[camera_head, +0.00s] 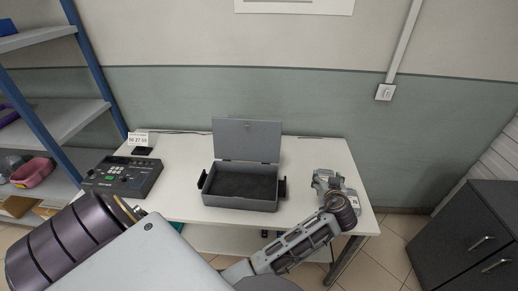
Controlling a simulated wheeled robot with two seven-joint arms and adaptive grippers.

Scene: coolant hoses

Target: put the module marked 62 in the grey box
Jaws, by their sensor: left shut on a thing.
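The grey box (240,203) stands on the white table with its lid (246,140) raised at the back. Its dark inside looks empty. My left arm crosses the foreground, and my left gripper (326,180) is over the right part of the table, to the right of the box and apart from it. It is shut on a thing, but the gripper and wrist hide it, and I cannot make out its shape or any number. No module marked 62 can be read in the view. My right gripper is not in view.
A dark control device (123,177) with buttons stands on the left of the white table (185,160), below a small number sign (138,139). Blue-framed shelves (60,122) stand at the left, and a dark cabinet (470,240) at the right. The table is bare between device and box.

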